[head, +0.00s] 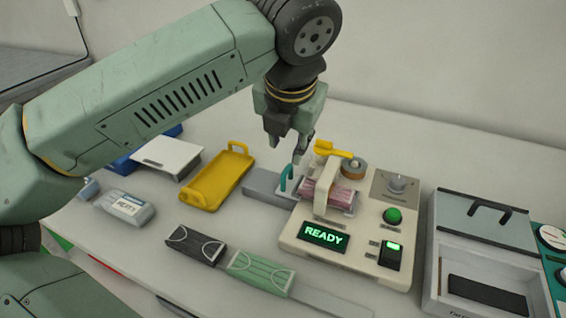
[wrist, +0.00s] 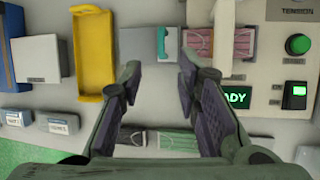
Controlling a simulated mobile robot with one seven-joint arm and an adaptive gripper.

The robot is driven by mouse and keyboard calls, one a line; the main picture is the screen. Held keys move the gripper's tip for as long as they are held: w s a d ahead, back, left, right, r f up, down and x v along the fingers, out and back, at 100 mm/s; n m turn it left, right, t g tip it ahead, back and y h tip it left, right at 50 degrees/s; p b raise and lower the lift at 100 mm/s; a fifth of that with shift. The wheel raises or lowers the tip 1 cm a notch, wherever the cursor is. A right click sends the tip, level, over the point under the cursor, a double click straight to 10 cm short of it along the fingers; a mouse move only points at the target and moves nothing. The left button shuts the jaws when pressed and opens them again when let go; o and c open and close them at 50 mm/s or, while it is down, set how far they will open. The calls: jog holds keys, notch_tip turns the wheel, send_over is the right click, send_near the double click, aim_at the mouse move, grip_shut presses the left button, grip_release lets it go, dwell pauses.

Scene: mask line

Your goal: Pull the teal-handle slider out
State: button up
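The teal handle (head: 287,178) stands upright on a light slider plate at the left side of the beige machine (head: 345,255). The handle also shows in the wrist view (wrist: 161,42), beyond my fingertips and roughly midway between them. A grey block or rail (head: 262,187) extends left from the slider. My gripper (head: 290,148) is above the handle, pointing down. In the wrist view my gripper (wrist: 160,70) has its two fingers spread with nothing between them. It appears apart from the handle.
Pink masks (head: 328,195) lie under a beige arch on the machine, with a yellow lever (head: 332,149) behind. A yellow tray (head: 215,182) stands left. Dark (head: 194,245) and green (head: 258,272) masks lie in front. A grey lidded box (head: 485,250) stands right.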

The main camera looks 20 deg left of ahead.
aim_at(287, 169)
jog(key=b+x, duration=0.3)
jog(key=x, duration=0.6)
jog(key=shift+w+d+f, duration=0.1)
jog(key=shift+f, duration=0.05)
grip_shut()
dwell(0.6)
